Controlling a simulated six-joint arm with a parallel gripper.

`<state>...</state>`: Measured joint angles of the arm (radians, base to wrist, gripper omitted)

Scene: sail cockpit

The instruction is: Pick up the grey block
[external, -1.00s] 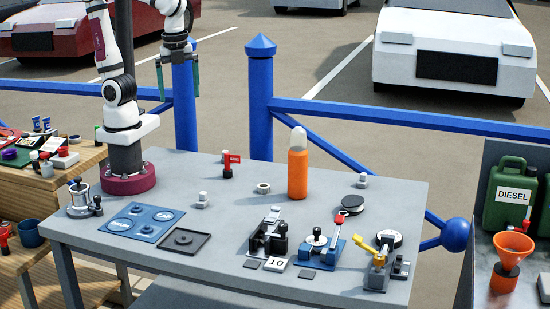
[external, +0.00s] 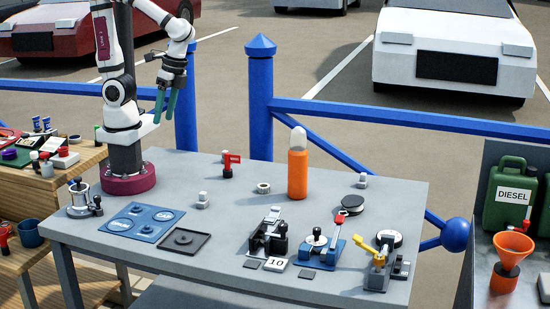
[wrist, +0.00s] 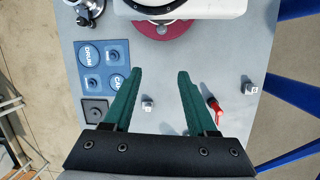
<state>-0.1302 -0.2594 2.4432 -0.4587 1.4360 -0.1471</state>
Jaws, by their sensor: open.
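A small light-grey block-like piece (external: 202,200) stands on the table right of the blue panel. It also shows in the wrist view (wrist: 148,104), between the lines of my fingers. A similar small grey piece (external: 362,181) stands near the table's back right. I cannot tell for sure which one is the grey block. My gripper (external: 164,115) is open and empty, high above the table's back left near my base. Its green fingers (wrist: 160,74) are spread apart in the wrist view and touch nothing.
The grey table (external: 220,245) also holds a blue panel (external: 142,222), a dark tray (external: 183,241), a red-handled valve (external: 229,165), a nut (external: 264,188) and a tall orange bottle (external: 298,172). Mechanisms crowd the front right. Blue railing (external: 400,117) runs behind.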

